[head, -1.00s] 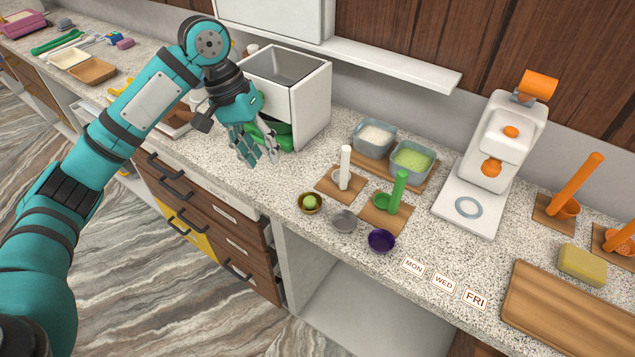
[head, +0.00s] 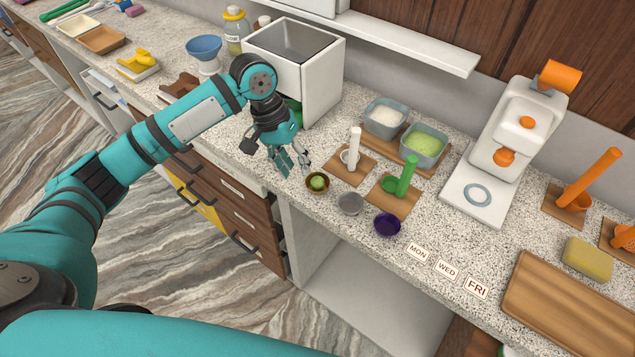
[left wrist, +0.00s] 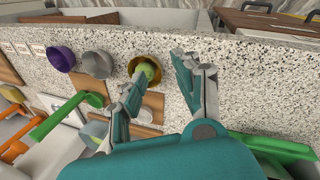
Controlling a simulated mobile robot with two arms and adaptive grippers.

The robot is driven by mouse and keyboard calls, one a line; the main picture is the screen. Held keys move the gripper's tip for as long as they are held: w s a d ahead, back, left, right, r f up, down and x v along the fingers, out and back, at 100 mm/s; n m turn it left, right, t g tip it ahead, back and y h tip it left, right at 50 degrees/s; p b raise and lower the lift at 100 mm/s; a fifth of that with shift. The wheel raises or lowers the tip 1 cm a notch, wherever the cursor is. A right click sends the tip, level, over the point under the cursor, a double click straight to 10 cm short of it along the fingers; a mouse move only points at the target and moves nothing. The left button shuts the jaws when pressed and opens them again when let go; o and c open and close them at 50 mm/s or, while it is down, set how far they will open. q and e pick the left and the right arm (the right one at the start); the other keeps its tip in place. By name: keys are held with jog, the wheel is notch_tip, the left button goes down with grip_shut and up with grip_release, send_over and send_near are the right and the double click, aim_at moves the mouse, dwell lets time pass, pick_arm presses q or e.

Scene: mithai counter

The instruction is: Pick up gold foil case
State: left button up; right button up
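The gold foil case (head: 317,183) is a small round gold cup on the speckled counter, with a green ball inside. It also shows in the left wrist view (left wrist: 157,66), partly behind a finger. My left gripper (head: 294,170) is open and empty, just left of the gold case and a little above the counter. In the left wrist view its two fingers (left wrist: 160,80) are spread, with one finger overlapping the case's lower part in the picture. I cannot tell whether it touches. My right gripper is not in view.
A silver case (head: 350,204) and a purple case (head: 387,225) stand in a row right of the gold one. A white scoop (head: 354,150) and a green scoop (head: 407,175) stand behind on wooden boards. A white box (head: 310,75) stands behind my gripper.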

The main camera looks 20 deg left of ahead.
aim_at(307, 184)
pick_arm(q)
jog(key=shift+d+f, duration=0.25)
jog(key=shift+f, duration=0.1)
jog(key=x, duration=0.1)
jog(key=p+x, duration=0.1)
jog(key=x, duration=0.1)
jog(key=shift+w+d+f, duration=0.25)
jog(key=shift+w+d, duration=0.05)
jog(key=shift+w, duration=0.05)
jog(key=shift+f, duration=0.35)
grip_shut()
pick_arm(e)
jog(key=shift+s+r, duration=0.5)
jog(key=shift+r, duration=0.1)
